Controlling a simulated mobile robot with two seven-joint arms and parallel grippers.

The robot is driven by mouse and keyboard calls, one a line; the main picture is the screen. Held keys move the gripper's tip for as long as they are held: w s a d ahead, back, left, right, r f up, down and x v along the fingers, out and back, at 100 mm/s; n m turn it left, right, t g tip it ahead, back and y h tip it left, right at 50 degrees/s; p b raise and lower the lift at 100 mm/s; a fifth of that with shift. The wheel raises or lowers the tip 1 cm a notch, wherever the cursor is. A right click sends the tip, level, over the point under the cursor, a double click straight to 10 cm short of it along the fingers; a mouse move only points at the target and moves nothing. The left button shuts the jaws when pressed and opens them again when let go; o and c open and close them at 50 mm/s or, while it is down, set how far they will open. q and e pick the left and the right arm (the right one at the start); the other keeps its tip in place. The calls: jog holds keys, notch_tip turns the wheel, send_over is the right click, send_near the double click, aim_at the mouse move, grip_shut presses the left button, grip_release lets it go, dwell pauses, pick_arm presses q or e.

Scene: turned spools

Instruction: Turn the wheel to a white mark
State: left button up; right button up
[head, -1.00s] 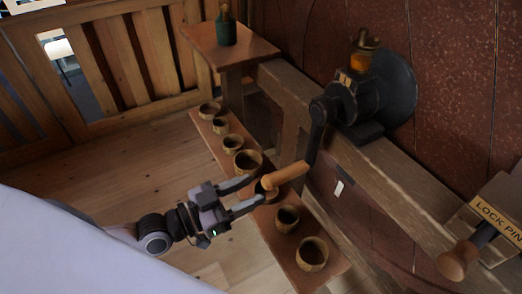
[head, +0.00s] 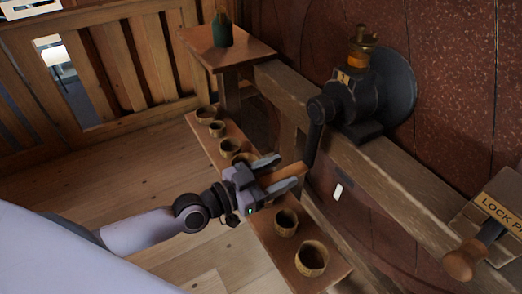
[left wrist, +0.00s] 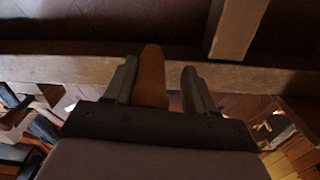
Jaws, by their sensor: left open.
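A crank with a dark arm (head: 315,140) and a wooden handle (head: 284,173) hangs from a black gearbox (head: 355,100) on the timber beam. My left gripper (head: 288,169) is open, with its fingers on either side of the handle. In the left wrist view the handle (left wrist: 151,75) stands between the fingers, closer to the left finger. I cannot tell whether it touches. A white mark (head: 338,192) shows on the large reddish-brown surface behind the beam, which appears to be the wheel (head: 455,80). My right gripper is out of view.
A plank (head: 262,232) with several small round bowls runs below the handle. A wooden lock pin (head: 462,262) with a labelled block stands at lower right. A green bottle (head: 222,30) stands on a small table (head: 258,52). The beam (head: 395,180) runs behind the crank.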

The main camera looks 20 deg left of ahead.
pick_arm(q)
jog(key=w+a+r+m+b, duration=0.2)
jog(key=w+a+m, duration=0.2)
jog(key=a, duration=0.1)
jog(key=shift+a+m, duration=0.35)
jog(key=shift+m, duration=0.05)
jog(key=shift+d, duration=0.1)
jog(key=shift+s+d+f, duration=0.2)
jog(key=shift+f, duration=0.1)
jog(key=p+v, duration=0.4)
jog(key=v, duration=0.7)
jog(key=shift+r+p, duration=0.35)
